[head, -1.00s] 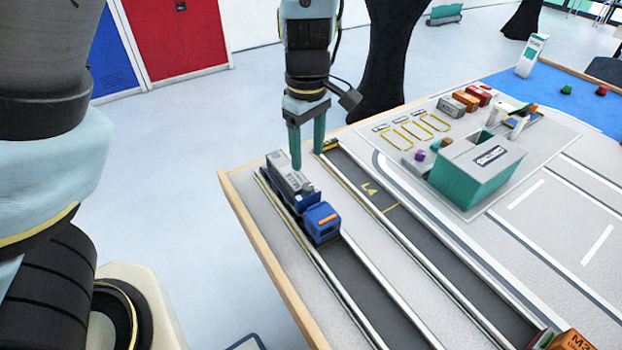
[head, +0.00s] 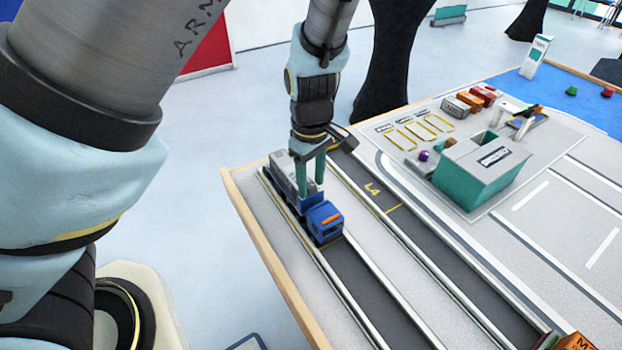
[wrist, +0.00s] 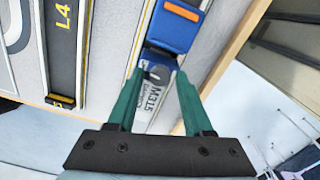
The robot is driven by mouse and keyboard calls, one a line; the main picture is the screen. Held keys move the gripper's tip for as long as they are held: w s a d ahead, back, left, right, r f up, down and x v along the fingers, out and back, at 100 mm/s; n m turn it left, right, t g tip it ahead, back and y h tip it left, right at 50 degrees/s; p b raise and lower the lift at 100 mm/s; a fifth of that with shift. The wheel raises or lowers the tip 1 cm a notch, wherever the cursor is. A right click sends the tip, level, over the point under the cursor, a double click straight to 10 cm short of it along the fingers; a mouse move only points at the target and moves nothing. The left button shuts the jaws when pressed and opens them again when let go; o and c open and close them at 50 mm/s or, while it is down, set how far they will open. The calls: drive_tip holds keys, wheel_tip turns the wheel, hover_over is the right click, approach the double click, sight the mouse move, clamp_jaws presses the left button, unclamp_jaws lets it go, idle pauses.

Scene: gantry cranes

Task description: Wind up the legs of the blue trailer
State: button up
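A blue truck cab (head: 324,220) stands in the left lane of the table, with a grey container (head: 282,172) on the blue trailer behind it. In the wrist view the cab (wrist: 174,28) is at the top and the container's top, marked M315 (wrist: 153,92), lies behind it. My gripper (head: 311,190) points down over the front part of the trailer, close behind the cab. In the wrist view its green fingers (wrist: 160,76) are apart, with nothing held between them. The trailer's legs and any crank cannot be made out; contact with the trailer cannot be told.
The table's wooden edge (head: 262,250) runs just left of the lane. The lane marked L4 (head: 372,188) to the right is empty. A teal and grey block (head: 478,170) stands farther right, with small coloured containers (head: 475,98) behind it.

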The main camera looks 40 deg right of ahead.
clamp_jaws()
drive_tip(key=shift+r, duration=0.1)
drive_tip(key=shift+r+n+p, duration=0.1)
drive_tip(key=shift+n+p, duration=0.2)
drive_tip(key=shift+p, duration=0.3)
drive_tip(key=shift+n+p, duration=0.5)
drive_tip(key=shift+f, duration=0.2)
drive_tip(key=shift+o, duration=1.2)
unclamp_jaws()
